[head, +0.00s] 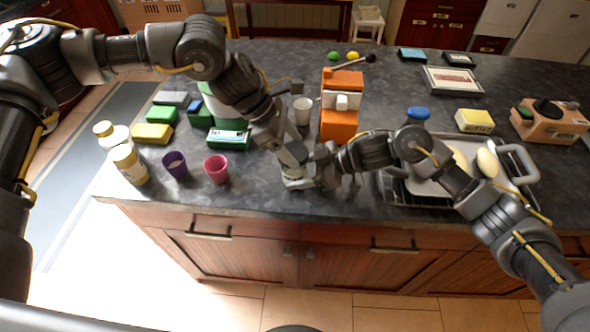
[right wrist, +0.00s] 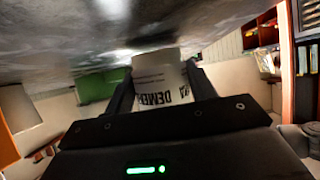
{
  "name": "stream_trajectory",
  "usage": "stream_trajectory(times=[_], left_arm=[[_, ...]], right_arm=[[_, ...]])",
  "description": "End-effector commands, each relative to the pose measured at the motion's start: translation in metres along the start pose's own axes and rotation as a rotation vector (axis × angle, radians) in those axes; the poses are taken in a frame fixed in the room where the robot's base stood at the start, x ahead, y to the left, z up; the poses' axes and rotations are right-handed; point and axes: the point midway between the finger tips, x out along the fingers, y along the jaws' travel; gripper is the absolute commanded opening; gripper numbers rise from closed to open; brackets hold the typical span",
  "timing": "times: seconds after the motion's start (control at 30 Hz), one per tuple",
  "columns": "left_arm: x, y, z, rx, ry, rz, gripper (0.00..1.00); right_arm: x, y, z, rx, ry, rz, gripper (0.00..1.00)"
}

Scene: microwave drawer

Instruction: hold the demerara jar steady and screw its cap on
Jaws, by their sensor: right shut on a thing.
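The demerara jar, a pale container with dark lettering that reads upside down, shows in the right wrist view (right wrist: 163,80) between the two dark fingers of my right gripper (right wrist: 160,92). In the head view my right gripper (head: 310,180) reaches in from the right, low over the counter near its front edge, shut on the jar. My left gripper (head: 291,156) comes down from above at the same spot, just over the jar. Its fingers are too small and crowded to tell open from shut. The jar is mostly hidden there, and I cannot make out the cap.
The dark counter (head: 260,196) holds purple (head: 175,165) and pink (head: 216,169) cups and pale bottles (head: 129,165) at left. An orange machine (head: 341,105) stands behind the grippers. A metal tray (head: 425,185) lies under my right arm. The counter's front edge is close.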

Motion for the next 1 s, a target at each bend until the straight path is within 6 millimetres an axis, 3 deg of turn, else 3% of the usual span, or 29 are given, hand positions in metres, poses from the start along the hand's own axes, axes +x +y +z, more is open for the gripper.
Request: stream_trajectory(times=[0.13,0.27,0.53,0.8,1.0], left_arm=[[-0.0006,0.0017,-0.0005,-0.001,0.000,0.005,0.38],[-0.0005,0.0025,-0.0003,0.035,0.002,-0.017,0.38],[-0.0007,0.0032,-0.0002,0.296,0.005,-0.178,0.37],[-0.0008,0.0027,-0.0004,0.370,0.004,-0.224,0.37],[-0.0005,0.0030,-0.0002,0.570,0.010,-0.350,0.38]], right_arm=[[0.0007,-0.0017,-0.0007,-0.003,0.001,-0.005,0.15],[0.0008,-0.0021,-0.0007,-0.004,0.001,-0.006,0.15],[0.0011,-0.0026,-0.0006,-0.006,0.000,-0.007,0.15],[0.0011,-0.0028,-0.0003,-0.007,0.000,-0.008,0.15],[0.0010,-0.0026,0.0000,-0.007,-0.001,-0.007,0.15]])
